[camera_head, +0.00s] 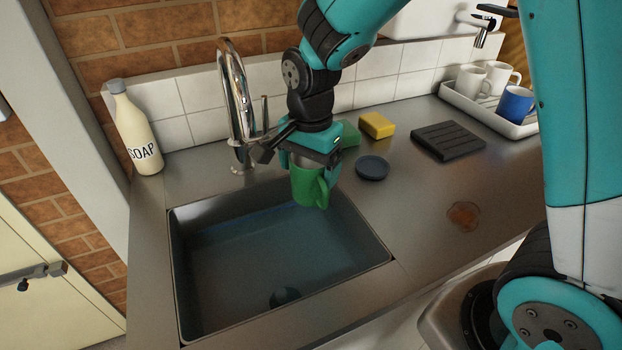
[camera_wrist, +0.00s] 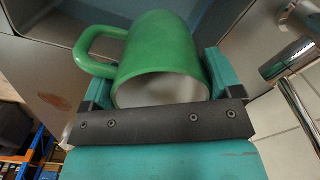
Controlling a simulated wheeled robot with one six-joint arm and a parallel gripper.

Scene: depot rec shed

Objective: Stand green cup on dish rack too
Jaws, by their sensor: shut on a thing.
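The green cup (camera_head: 309,186) hangs upright under my gripper (camera_head: 314,158), above the back right edge of the sink and clear of the counter. In the wrist view the green cup (camera_wrist: 165,48) shows its pale inside, with its rim towards the gripper and its handle to the left. My gripper is shut on it, one teal finger on each side near the rim. A white tray-like rack (camera_head: 497,119) at the back right holds two white mugs (camera_head: 471,82) and a blue mug (camera_head: 515,103), all upright. A dark ribbed mat (camera_head: 447,140) lies bare in front of it.
The sink (camera_head: 280,250) lies below the cup, with a chrome tap (camera_head: 236,95) behind left. A soap bottle (camera_head: 137,130) stands left.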

